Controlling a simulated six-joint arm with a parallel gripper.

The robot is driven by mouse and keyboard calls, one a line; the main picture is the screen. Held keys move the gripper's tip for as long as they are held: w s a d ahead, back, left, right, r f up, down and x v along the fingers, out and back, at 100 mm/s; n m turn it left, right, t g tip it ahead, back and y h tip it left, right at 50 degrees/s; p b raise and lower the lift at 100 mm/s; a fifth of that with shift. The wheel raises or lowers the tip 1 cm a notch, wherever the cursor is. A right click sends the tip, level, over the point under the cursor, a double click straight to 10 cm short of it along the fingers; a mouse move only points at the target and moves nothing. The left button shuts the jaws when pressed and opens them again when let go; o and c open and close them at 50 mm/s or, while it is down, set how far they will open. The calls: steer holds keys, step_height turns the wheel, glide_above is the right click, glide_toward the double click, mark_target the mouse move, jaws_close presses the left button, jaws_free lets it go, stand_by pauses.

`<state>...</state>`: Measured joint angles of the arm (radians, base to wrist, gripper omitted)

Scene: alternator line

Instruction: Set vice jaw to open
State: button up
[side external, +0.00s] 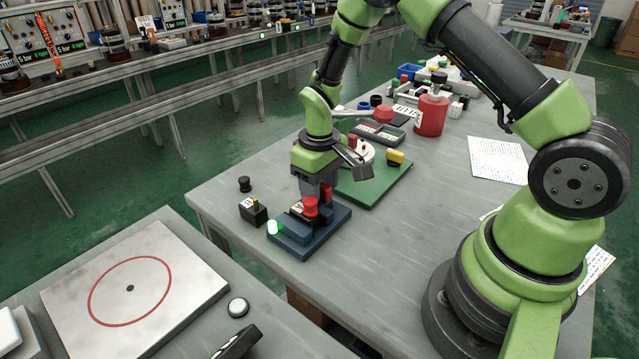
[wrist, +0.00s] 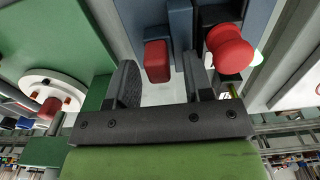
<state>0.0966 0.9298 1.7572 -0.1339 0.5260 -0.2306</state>
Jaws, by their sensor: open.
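The vice (side external: 333,226) is a dark blue fixture near the front left edge of the grey table. A round red knob (side external: 310,207) stands on it, also seen at right in the wrist view (wrist: 230,50). My gripper (side external: 318,190) points down over the vice. In the wrist view its fingers (wrist: 160,80) are apart, with a red block-shaped handle (wrist: 157,61) showing between them. A green lamp (side external: 273,227) is lit at the vice's front corner. The jaw faces are mostly hidden by my gripper.
A green board (side external: 378,190) with a white round part and a yellow piece lies just behind the vice. A small black block (side external: 253,213) and black knob (side external: 244,184) stand to its left. A red can (side external: 430,117) stands farther back. Bare table lies right of the vice.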

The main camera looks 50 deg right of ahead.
jaws_close()
steer(key=shift+d, duration=0.7)
jaws_free()
steer(key=shift+r, duration=0.15)
step_height(320, 180, up, 10)
